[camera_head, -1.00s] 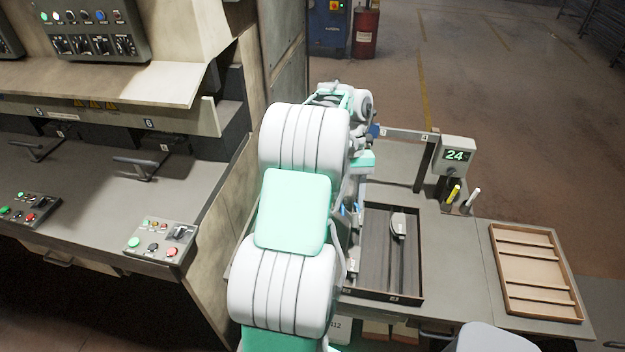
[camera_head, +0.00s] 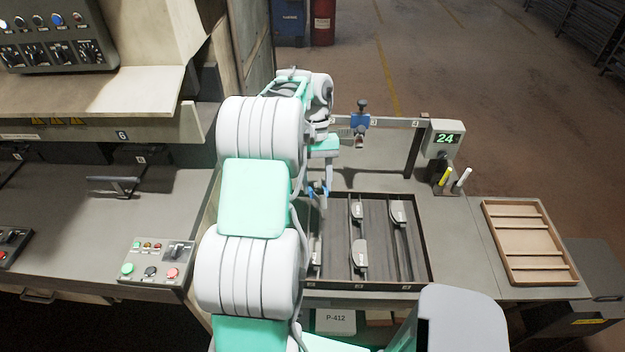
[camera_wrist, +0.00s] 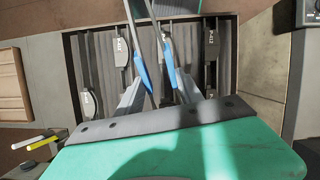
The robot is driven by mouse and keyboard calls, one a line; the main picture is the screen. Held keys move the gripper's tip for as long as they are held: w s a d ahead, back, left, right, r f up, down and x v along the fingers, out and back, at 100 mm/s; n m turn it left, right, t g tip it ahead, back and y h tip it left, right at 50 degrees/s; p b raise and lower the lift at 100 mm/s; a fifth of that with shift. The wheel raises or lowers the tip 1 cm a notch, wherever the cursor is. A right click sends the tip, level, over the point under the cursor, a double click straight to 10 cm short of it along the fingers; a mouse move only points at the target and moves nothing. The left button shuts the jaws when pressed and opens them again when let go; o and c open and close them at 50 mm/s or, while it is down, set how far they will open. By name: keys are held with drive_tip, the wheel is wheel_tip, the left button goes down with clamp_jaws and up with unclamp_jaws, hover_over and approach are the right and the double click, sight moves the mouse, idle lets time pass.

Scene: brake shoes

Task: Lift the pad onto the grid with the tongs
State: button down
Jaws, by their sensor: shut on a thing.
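My gripper (camera_head: 318,188) is above the left part of a dark tray, partly hidden by my arm. In the wrist view my gripper (camera_wrist: 158,95) is shut on tongs with blue grips (camera_wrist: 141,70). Several grey pads lie in the dark tray (camera_head: 428,262): one at back middle (camera_head: 357,211), one at back right (camera_head: 398,213), one at front middle (camera_head: 361,250). I see no pad between the tong legs. I cannot tell surely which thing is the grid.
A slatted wooden tray (camera_head: 530,240) lies at the right of the bench. A display reading 24 (camera_head: 444,139) and two pens (camera_head: 447,176) stand behind. A numbered rail carries a blue clamp (camera_head: 360,122). A control box (camera_head: 158,262) is on the left. Bare bench separates the trays.

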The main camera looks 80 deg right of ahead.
wheel_tip(320, 180, down, 9)
drive_tip(key=b, duration=0.6)
drive_tip(key=shift+f, duration=0.15)
drive_tip(key=c, duration=1.1)
unclamp_jaws()
drive_tip(key=shift+r+p, duration=3)
drive_tip(key=shift+r, duration=2.05)
